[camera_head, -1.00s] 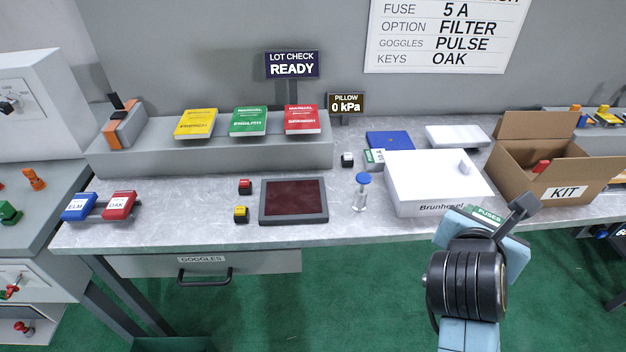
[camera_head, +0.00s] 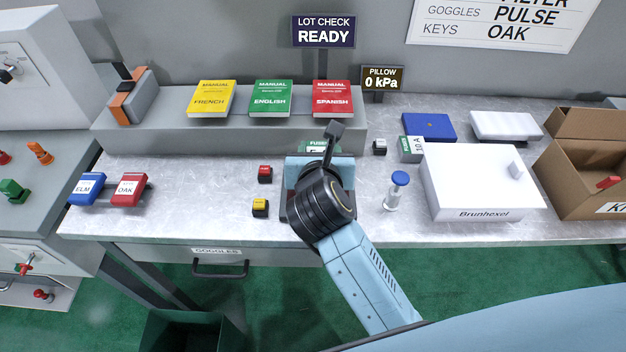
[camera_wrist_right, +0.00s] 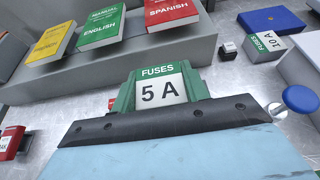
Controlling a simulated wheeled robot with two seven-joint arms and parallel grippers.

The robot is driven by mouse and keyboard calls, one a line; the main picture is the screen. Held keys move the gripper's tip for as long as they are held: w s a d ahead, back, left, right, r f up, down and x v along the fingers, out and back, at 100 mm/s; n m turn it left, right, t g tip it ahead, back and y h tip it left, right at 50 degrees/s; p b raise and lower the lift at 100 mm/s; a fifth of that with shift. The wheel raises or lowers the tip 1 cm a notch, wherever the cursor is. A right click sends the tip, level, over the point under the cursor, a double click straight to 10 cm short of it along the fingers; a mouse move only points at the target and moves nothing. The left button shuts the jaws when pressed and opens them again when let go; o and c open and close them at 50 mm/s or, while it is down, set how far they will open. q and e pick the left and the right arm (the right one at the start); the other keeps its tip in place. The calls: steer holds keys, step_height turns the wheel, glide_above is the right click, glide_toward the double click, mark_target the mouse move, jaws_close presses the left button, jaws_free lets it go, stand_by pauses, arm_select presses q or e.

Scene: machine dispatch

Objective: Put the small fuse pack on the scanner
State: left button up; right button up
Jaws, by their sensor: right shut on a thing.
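The fuse pack (camera_wrist_right: 160,90), green with a white "5 A" label, is held in my right gripper (camera_wrist_right: 165,122). In the head view a green strip of the pack (camera_head: 318,147) shows beyond the right gripper (camera_head: 318,162), which is shut on it. The gripper hangs over the dark flat scanner pad (camera_head: 284,212) and hides most of it. I cannot tell whether the pack touches the pad or the bench. My left gripper is not in view.
A second fuse pack marked "10 A" (camera_head: 411,149) stands right, near a white box (camera_head: 480,185). A blue-capped bottle (camera_head: 396,192), red button (camera_head: 265,174) and yellow button (camera_head: 260,207) flank the pad. Manuals lie on a grey shelf (camera_head: 170,133) behind. The sign (camera_head: 323,31) reads READY.

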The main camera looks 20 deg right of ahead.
step_height(320, 180, down, 9)
steer(key=shift+r+b, duration=0.2)
steer(key=shift+b, duration=0.5)
steer(key=shift+f, duration=0.2)
steer(key=o, duration=1)
steer(key=shift+r, duration=0.35)
steer(key=v, duration=1.2)
